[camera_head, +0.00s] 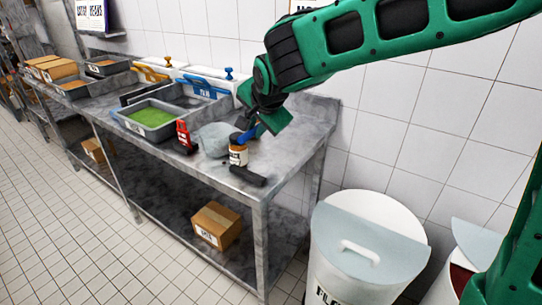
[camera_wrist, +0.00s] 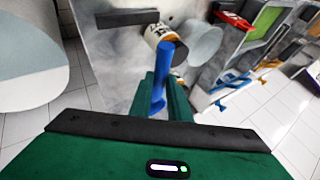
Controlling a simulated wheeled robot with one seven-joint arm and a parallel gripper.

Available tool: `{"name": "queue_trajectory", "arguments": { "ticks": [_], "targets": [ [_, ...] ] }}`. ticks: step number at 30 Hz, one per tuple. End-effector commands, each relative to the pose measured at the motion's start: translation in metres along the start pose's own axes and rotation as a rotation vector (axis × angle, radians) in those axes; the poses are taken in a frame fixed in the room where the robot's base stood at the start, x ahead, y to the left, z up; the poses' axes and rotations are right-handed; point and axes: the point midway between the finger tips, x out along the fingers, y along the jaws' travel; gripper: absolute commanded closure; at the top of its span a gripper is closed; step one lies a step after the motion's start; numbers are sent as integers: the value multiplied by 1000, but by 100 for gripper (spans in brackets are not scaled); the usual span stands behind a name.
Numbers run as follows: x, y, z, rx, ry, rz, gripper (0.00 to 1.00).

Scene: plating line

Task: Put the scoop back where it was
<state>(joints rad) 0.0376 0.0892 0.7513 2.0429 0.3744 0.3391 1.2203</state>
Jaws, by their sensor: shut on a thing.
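The scoop's blue handle (camera_wrist: 157,92) is between the green fingers of my gripper (camera_wrist: 163,100) in the wrist view, with a dark end pointing toward the jar. In the head view my gripper (camera_head: 264,121) is above the right end of the steel table, and a blue part of the scoop (camera_head: 247,136) shows just below it. My gripper is shut on the scoop. The scoop's end is close to a labelled jar (camera_head: 238,155); I cannot tell whether they touch. The jar also shows in the wrist view (camera_wrist: 157,35).
A grey bowl (camera_head: 213,139), a red labelled thing (camera_head: 183,135) and a black block (camera_head: 248,176) are near the jar. A green-filled tray (camera_head: 150,117) is left. A lidded bin (camera_head: 365,245) stands right.

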Motion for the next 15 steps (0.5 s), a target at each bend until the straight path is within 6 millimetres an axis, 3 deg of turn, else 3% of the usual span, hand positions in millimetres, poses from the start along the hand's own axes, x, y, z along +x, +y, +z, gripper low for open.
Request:
{"name": "queue_trajectory", "arguments": {
  "ticks": [9, 15],
  "targets": [
    [38, 29, 15, 2, -1, 5, 100],
    [49, 37, 19, 3, 1, 3, 100]
  ]
}}
